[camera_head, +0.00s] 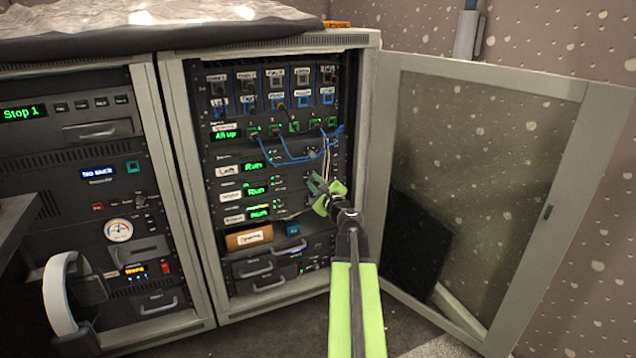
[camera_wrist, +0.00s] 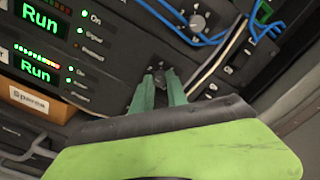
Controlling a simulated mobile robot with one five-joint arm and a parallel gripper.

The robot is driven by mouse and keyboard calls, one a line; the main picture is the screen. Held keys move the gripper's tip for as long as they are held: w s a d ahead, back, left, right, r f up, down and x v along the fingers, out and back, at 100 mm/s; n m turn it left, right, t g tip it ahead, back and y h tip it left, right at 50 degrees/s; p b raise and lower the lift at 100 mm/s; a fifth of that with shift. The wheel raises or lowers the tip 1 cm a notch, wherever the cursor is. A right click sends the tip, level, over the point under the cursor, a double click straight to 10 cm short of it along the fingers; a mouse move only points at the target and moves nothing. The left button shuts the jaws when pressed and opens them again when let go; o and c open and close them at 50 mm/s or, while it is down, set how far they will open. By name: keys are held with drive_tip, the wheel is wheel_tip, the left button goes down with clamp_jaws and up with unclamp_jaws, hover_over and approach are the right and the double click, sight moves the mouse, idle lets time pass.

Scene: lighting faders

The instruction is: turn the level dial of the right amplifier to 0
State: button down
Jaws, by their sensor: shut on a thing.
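Three stacked amplifiers with green Run displays sit in the open rack. The top one (camera_head: 254,168) has a label that seems to read Left. The labels of the middle (camera_head: 256,192) and lowest (camera_head: 258,213) ones are too small to read. My gripper (camera_head: 318,187) is at the right end of these panels; its green fingers (camera_wrist: 158,76) also show in the wrist view. They are shut on a small dial that seems to belong to the middle amplifier. The fingers hide most of this dial, so its setting cannot be read. Another dial (camera_wrist: 197,22) shows above the fingers.
Blue cables (camera_head: 285,155) hang above the amplifiers and pass close to my gripper in the wrist view. A brown box (camera_head: 247,238) sits below. The rack's glazed door (camera_head: 570,200) stands open at right. Headphones (camera_head: 58,290) hang at left.

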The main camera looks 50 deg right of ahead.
drive_tip(key=n, duration=0.4)
drive_tip(key=shift+s+d+n, duration=0.15)
drive_tip(key=shift+n, duration=2.45)
drive_tip(key=c, duration=1.3)
unclamp_jaws()
drive_tip(key=shift+a+f, duration=0.1)
drive_tip(key=shift+a, duration=0.1)
